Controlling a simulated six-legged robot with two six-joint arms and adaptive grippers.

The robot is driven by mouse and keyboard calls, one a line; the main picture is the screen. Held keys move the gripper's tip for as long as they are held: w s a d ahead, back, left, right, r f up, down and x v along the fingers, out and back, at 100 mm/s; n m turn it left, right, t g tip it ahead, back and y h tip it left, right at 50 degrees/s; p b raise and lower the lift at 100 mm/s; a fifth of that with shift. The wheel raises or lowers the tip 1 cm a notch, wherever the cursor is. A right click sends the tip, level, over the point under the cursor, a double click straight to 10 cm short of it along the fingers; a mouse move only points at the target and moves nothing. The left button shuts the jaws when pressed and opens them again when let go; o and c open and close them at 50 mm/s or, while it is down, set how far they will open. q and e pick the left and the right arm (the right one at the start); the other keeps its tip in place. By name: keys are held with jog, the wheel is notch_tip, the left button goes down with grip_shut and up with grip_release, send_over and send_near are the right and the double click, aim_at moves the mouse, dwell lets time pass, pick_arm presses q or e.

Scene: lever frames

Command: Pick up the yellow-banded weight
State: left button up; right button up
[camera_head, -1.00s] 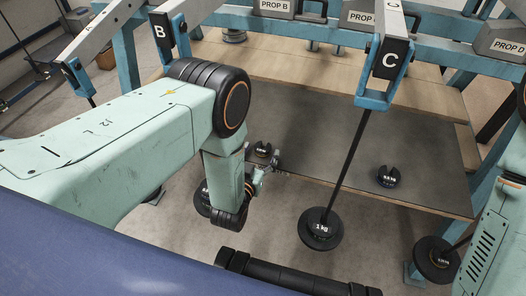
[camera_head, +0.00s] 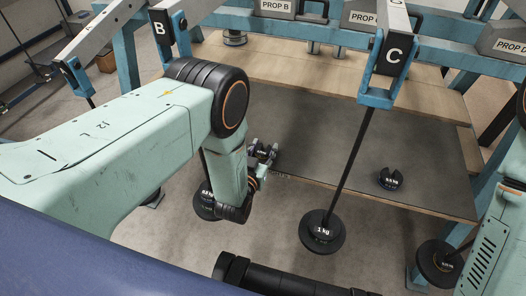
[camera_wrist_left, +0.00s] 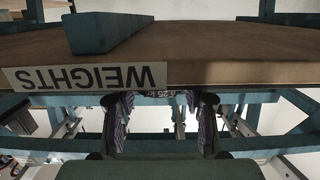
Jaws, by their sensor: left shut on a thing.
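My left gripper (camera_head: 261,160) is at the near left edge of the dark shelf mat, with its fingers around a small dark weight (camera_head: 263,153) and shut on it. In the left wrist view the two striped fingers (camera_wrist_left: 161,122) stand on either side, and a narrow strip of the weight with pale lettering (camera_wrist_left: 185,94) shows between them at the shelf edge. Its band colour cannot be told. A second dark slotted weight (camera_head: 390,180) lies on the right part of the mat; no yellow band is clear on it. My right gripper is out of view.
The wooden shelf (camera_head: 330,82) carries the dark mat (camera_head: 335,150). A WEIGHTS sign (camera_wrist_left: 85,77) is on its front edge. Lever C's rod with a 1 kg disc (camera_head: 321,233) hangs in front; another disc (camera_head: 205,202) hangs beside my left forearm.

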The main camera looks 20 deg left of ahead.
pick_arm(q)
jog(key=c, duration=0.3)
notch_tip(320, 180, up, 13)
jog(key=p, duration=0.7)
jog(key=shift+p, duration=0.35)
jog(key=shift+f, duration=0.1)
dwell(0.6)
